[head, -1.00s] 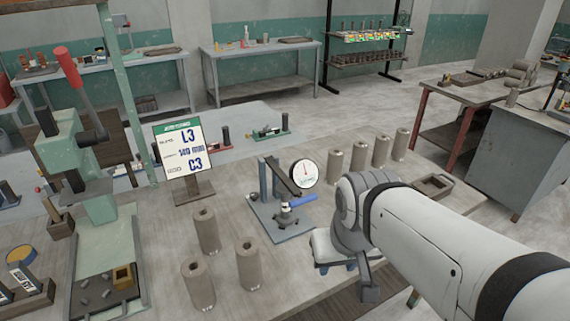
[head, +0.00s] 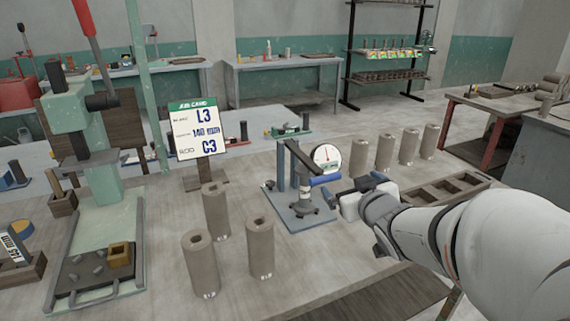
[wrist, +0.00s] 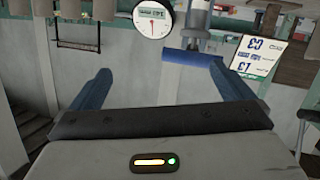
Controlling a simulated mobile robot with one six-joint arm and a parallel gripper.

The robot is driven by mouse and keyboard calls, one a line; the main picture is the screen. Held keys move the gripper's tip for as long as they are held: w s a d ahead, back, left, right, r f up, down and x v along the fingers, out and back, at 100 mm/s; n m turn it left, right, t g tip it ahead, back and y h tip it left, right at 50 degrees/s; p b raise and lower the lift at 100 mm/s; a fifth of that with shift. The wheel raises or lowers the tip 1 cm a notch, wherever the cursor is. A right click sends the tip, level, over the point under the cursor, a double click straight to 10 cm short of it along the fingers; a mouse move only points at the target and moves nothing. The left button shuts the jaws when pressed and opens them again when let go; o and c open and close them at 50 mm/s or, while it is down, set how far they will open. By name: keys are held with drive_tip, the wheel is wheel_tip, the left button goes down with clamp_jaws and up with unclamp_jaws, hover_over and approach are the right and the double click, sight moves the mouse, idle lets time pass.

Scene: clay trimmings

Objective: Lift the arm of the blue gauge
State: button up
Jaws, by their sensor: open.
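The blue gauge stands upright on the near table, with a blue base plate (head: 291,217), a post and a round white dial (head: 327,157). Its dark arm slopes down from the post to a blue handle (head: 325,180). In the wrist view, which looks upside down, the handle (wrist: 190,57) lies crosswise near the fingertips, nearer the right finger, and the dial (wrist: 152,19) is above it. My gripper (wrist: 158,68) is open with nothing held between its fingers. In the head view it is just right of the handle; I cannot tell whether they touch.
Several clay cylinders stand in front (head: 259,248) and behind right (head: 357,157) of the gauge. A card on a stand (head: 197,130) is at its left, upright. A divided tray (head: 478,187) lies to the right. A green press (head: 95,180) stands at far left.

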sight(326, 180)
drive_tip(key=a+n+y+b, duration=0.1)
drive_tip(key=a+f+n+t+y+b, duration=0.1)
drive_tip(key=y, duration=0.1)
drive_tip(key=w+a+f+t+y+b, duration=0.1)
drive_tip(key=shift+n+y, duration=0.3)
drive_tip(key=shift+n, duration=0.1)
drive_tip(key=x, duration=0.7)
drive_tip(key=shift+w+a+r, duration=0.1)
drive_tip(key=shift+w, duration=0.05)
drive_tip(key=shift+c, duration=0.4)
drive_tip(key=c, duration=1.1)
drive_tip(key=shift+o, duration=0.2)
drive_tip(key=shift+a, duration=0.1)
